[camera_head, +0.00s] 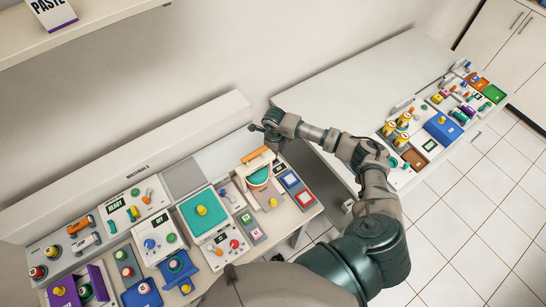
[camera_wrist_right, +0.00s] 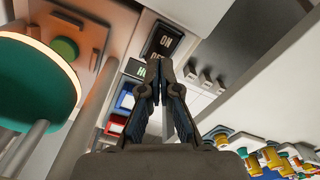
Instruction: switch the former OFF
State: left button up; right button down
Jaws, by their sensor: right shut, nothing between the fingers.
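The former (camera_head: 259,178) stands at the right end of the near bench, with a teal round plate and an orange-tan top. In the right wrist view its teal disc (camera_wrist_right: 30,90) has a glowing orange rim. A dark switch (camera_wrist_right: 164,40) marked ON, with a partly hidden second label below, sits on a pale panel. A small display (camera_wrist_right: 138,68) with green lettering is beside my fingers. My right gripper (camera_wrist_right: 166,64) is shut and empty, its tips just below the switch in the picture; contact cannot be told. In the head view the right gripper (camera_head: 257,128) is behind the former. My left gripper is not in view.
The near bench holds several coloured control panels, including a teal box (camera_head: 198,227) left of the former. Blue and red framed buttons (camera_head: 297,188) lie right of it. A second bench (camera_head: 345,75) with jars and trays stands at right, across a narrow gap.

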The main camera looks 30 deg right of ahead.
jog(key=shift+a+f, duration=0.2)
jog(key=shift+d+f+b, duration=0.2)
jog(key=shift+f+b, duration=0.2)
jog(key=shift+b, duration=0.05)
jog(key=shift+a+f+b, duration=0.1)
jog(key=shift+f+b, duration=0.45)
jog(key=shift+f, duration=0.15)
dwell(0.4)
jog(key=shift+r, duration=0.15)
jog(key=shift+r+p, duration=0.8)
jog(key=shift+r, duration=0.15)
jog(key=shift+r+p, duration=1.55)
jog(key=shift+r, duration=0.9)
